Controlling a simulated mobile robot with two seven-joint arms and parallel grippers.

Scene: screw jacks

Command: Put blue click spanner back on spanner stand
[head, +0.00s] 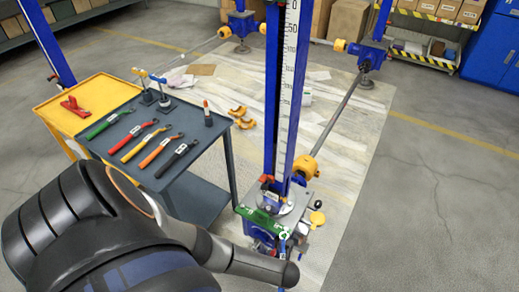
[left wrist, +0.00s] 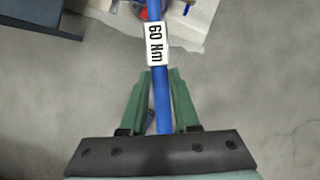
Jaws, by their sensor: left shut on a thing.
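The blue click spanner (left wrist: 162,95) has a white label reading 60 Nm. In the left wrist view its blue shaft runs up between the green fingers of my left gripper (left wrist: 161,72), which is shut on it. Its far end reaches toward the top edge, and its near end is hidden by the gripper. In the head view I cannot clearly make out the spanner in the gripper, near the foot of the jack. What looks like the spanner stand (head: 165,103), small posts on dark bases, is on the grey trolley top, at its back. My right gripper is not in view.
The grey trolley (head: 213,140) carries green, red, yellow, orange and black spanners in a row. A yellow tray (head: 92,93) with a red tool adjoins it. The tall blue jack column (head: 272,100) with a white scale stands to its right. Open floor lies at the right.

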